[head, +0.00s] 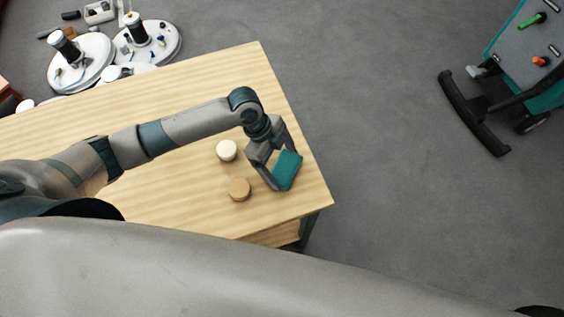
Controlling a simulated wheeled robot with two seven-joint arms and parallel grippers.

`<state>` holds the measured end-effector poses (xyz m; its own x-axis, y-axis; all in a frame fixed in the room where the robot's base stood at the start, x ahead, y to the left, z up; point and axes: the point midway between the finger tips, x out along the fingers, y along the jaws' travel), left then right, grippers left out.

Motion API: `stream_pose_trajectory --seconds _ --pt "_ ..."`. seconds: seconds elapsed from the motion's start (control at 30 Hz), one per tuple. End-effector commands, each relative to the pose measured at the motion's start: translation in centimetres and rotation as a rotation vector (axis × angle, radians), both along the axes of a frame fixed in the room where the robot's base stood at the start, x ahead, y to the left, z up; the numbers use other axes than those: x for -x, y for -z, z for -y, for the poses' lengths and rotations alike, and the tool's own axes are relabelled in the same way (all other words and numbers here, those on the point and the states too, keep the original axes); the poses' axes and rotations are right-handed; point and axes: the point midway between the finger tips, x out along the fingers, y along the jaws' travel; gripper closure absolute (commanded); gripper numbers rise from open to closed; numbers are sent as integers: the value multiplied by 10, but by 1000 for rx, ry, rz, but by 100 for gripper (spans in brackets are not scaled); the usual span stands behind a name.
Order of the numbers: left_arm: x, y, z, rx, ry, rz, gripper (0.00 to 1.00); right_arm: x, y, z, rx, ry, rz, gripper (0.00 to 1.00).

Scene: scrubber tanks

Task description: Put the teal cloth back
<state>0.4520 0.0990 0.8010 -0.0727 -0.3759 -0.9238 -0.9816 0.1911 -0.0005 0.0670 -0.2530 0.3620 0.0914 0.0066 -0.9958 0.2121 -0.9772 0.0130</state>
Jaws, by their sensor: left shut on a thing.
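The teal cloth (287,170) is a small folded rectangle near the right end of the wooden table. My left gripper (278,172) is shut on it, with one finger on each side of the cloth. I cannot tell whether the cloth touches the tabletop or is held just above it. My left arm reaches across the table from the left. My right gripper is not in view.
The wooden table (170,95) holds a white round piece (227,150) and a tan round piece (239,189), both left of the gripper. Round white trays (82,62) with parts stand at the upper left. A teal-and-grey machine (520,65) stands right, across open floor.

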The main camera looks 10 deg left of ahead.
Motion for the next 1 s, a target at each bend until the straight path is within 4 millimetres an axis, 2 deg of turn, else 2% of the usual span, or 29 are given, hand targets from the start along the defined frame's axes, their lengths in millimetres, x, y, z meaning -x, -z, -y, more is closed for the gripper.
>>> stream_pose_trajectory --seconds 0.03,0.07,0.1,0.37,0.57,0.77,1.0 --pt "0 2 0 0 0 0 36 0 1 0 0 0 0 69" --pt "0 1 0 0 0 0 8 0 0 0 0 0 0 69" --pt "0 1 0 0 0 0 0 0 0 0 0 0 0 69" --pt "0 0 0 0 0 0 0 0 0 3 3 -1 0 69" --pt "-2 -8 -4 0 -2 1 0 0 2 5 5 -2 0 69" --pt "-4 -32 -14 0 0 3 0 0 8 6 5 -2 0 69" --pt "-7 -72 -29 0 -1 4 0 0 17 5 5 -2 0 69"
